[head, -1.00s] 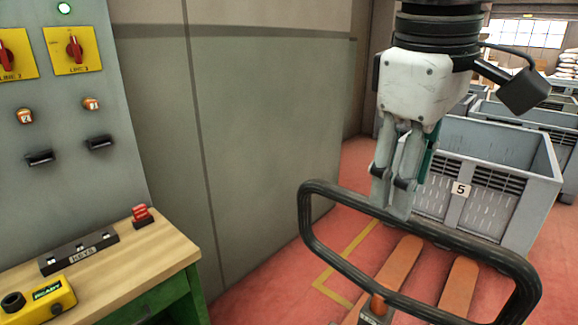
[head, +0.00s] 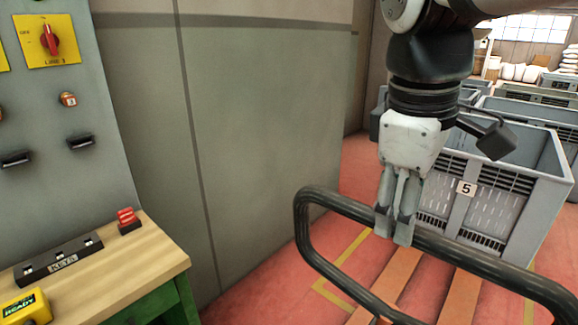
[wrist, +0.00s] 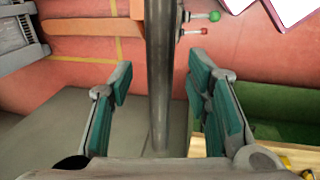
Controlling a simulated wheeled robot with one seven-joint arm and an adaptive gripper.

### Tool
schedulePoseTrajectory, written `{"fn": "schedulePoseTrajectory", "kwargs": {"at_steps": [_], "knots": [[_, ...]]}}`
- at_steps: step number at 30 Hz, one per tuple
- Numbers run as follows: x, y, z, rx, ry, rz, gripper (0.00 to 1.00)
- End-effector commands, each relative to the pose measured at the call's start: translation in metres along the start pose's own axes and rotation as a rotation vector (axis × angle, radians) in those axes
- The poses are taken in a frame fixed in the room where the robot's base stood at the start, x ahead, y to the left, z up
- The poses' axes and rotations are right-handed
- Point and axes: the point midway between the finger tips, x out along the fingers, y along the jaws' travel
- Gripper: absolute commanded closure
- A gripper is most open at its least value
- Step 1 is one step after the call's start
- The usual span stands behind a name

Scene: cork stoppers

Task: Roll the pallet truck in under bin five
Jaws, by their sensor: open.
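The pallet truck has a black looped handle (head: 340,262) and two orange forks (head: 388,283) low over the red floor. The forks point towards bin five (head: 490,215), a grey slatted bin with a "5" label. In the wrist view a fork (wrist: 85,27) ends close to a grey bin (wrist: 15,45); I cannot tell whether any of it is underneath. My gripper (head: 394,238) is at the handle's top bar. In the wrist view my open fingers (wrist: 160,78) stand either side of the dark bar, with gaps on both sides.
A wooden bench (head: 150,258) with a key rack (head: 58,260), a red button block (head: 128,220) and a yellow box (head: 25,308) stands at left, below a switch panel (head: 60,120). A grey wall (head: 260,130) is behind. More bins (head: 545,105) stand beyond bin five.

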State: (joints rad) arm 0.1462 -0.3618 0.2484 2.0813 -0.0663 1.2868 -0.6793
Motion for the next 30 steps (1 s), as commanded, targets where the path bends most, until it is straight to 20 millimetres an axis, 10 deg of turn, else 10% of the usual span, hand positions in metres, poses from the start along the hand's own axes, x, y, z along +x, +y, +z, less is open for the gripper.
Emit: {"fn": "schedulePoseTrajectory", "kwargs": {"at_steps": [17,23,30], "knots": [[0.026,0.000,0.000,0.001,0.001,0.000,0.55],[0.025,0.000,0.000,0.001,0.001,0.000,1.00],[0.026,0.002,0.000,0.001,0.000,-0.001,1.00]]}}
